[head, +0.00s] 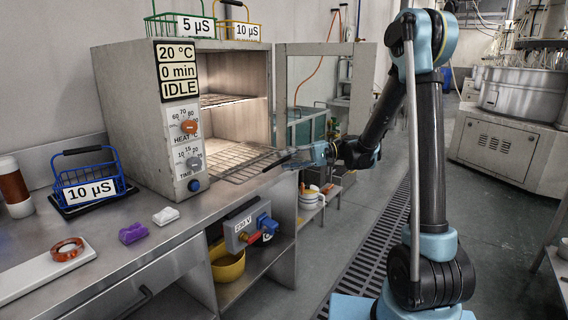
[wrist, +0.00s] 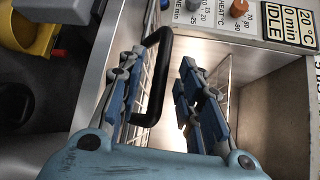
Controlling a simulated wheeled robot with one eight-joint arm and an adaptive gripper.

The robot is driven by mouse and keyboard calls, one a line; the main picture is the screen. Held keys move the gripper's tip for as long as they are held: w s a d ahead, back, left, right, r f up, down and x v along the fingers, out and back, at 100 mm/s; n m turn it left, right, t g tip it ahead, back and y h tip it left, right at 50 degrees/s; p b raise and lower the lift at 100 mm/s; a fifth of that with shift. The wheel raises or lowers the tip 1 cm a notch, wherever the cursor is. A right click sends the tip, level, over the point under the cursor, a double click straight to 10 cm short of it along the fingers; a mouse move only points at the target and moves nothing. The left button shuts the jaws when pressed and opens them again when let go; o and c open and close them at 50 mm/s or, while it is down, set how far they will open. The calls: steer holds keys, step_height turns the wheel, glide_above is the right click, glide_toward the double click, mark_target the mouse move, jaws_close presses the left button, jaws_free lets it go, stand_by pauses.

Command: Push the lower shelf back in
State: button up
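The open oven (head: 172,120) stands on the steel bench. The lower shelf (head: 238,165) is a wire rack that sticks out past the oven's front opening. An upper wire shelf (head: 222,99) sits inside. My gripper (head: 290,160) is in front of the lower shelf's front edge. In the wrist view my gripper (wrist: 160,66) is open, with a finger on either side of a black handle (wrist: 152,78). Wire rack shows beside and behind the handle. The left finger is close to the handle and the right one is apart from it; contact cannot be told.
The oven door (head: 324,48) stands open to the right. The control panel (head: 180,125) is at the front left of the opening. A blue basket (head: 90,186), a purple block (head: 132,233) and a white block (head: 166,215) lie left on the bench. A socket box (head: 243,228) hangs below.

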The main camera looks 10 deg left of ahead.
steer(key=shift+x, duration=1.2)
jaws_close()
